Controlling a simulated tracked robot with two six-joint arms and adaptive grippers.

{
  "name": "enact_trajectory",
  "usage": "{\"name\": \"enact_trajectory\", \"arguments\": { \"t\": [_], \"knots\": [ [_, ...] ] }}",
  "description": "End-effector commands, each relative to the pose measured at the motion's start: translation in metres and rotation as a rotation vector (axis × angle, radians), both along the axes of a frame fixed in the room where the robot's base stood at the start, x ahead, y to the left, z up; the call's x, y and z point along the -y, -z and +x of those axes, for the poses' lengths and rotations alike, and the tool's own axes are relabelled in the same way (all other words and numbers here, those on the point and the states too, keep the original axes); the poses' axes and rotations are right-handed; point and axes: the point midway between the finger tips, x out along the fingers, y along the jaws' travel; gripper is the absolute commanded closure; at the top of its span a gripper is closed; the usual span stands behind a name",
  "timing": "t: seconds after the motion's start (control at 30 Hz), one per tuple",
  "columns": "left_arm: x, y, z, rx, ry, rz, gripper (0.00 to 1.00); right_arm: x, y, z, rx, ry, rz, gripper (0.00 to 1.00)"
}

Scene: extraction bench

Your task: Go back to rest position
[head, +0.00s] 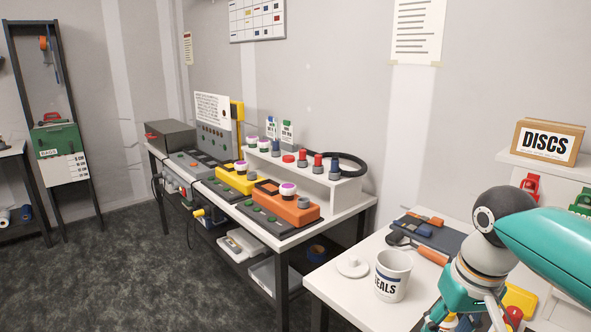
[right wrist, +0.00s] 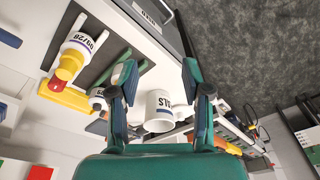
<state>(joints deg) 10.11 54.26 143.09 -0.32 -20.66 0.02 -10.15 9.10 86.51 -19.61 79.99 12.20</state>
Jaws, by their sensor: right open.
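My right arm comes in from the right in the head view. Its teal gripper (head: 462,318) hangs over the near white table, partly cut off by the bottom edge. In the right wrist view my right gripper (right wrist: 160,68) is open, with nothing between its fingertips. The white cup marked SEALS (head: 393,276) stands upright on the table, left of the gripper. It also shows beyond the fingers in the right wrist view (right wrist: 159,112). My left gripper is not in view.
Beside the cup are a pale round lid (head: 352,267) and a dark mat (head: 432,235) with orange-handled tools. A DISCS box (head: 547,142) stands on a white shelf at right. The long bench (head: 355,207) holds orange and yellow units. Open floor (head: 110,270) lies left.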

Motion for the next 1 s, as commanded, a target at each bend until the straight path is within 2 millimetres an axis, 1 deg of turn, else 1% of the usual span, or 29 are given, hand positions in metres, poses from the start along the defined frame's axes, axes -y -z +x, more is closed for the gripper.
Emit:
{"name": "enact_trajectory", "arguments": {
  "t": [0.03, 0.17, 0.27, 0.3, 0.37, 0.4, 0.43, 0.47, 0.5, 0.53, 0.57, 0.6, 0.67, 0.7, 0.8, 0.83, 0.9, 1.0],
  "knots": [
    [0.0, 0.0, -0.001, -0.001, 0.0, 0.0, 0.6, -0.005, 0.016, 0.005, -0.011, -0.011, 0.008, 0.52],
    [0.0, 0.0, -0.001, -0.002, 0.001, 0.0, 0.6, -0.02, 0.062, 0.02, -0.022, -0.04, 0.037, 0.52],
    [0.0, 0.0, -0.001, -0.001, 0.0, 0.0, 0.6, -0.035, 0.109, 0.028, -0.036, -0.061, 0.071, 0.52],
    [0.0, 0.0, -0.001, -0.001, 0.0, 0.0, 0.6, -0.042, 0.132, 0.029, -0.044, -0.069, 0.089, 0.52],
    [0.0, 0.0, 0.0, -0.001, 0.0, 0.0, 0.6, -0.054, 0.173, 0.028, -0.056, -0.076, 0.123, 0.52],
    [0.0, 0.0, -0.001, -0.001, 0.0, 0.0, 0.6, -0.062, 0.203, 0.025, -0.067, -0.079, 0.149, 0.52],
    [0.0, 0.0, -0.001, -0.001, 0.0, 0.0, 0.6, -0.068, 0.225, 0.021, -0.073, -0.077, 0.168, 0.52],
    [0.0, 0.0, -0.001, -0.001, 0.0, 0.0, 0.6, -0.074, 0.247, 0.016, -0.078, -0.073, 0.188, 0.52],
    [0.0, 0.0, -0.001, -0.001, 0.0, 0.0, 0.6, -0.082, 0.275, 0.006, -0.085, -0.065, 0.214, 0.52],
    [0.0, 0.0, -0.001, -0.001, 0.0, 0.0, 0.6, -0.087, 0.296, -0.003, -0.091, -0.055, 0.233, 0.52],
    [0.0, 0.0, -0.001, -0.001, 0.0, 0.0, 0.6, -0.092, 0.316, -0.013, -0.097, -0.044, 0.251, 0.52],
    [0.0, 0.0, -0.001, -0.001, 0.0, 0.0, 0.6, -0.098, 0.341, -0.027, -0.102, -0.026, 0.274, 0.52],
    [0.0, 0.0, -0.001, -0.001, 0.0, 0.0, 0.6, -0.106, 0.373, -0.051, -0.11, 0.006, 0.299, 0.52],
    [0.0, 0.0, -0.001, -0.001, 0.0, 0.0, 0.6, -0.11, 0.39, -0.068, -0.113, 0.025, 0.311, 0.52],
    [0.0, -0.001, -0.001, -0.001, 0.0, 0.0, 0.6, -0.116, 0.421, -0.105, -0.12, 0.076, 0.327, 0.52],
    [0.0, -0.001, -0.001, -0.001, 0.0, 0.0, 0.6, -0.117, 0.427, -0.115, -0.121, 0.09, 0.33, 0.52],
    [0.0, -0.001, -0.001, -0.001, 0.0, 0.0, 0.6, -0.118, 0.437, -0.133, -0.121, 0.113, 0.33, 0.52],
    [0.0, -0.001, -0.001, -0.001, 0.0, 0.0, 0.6, -0.119, 0.444, -0.148, -0.119, 0.136, 0.327, 0.52]
  ]
}}
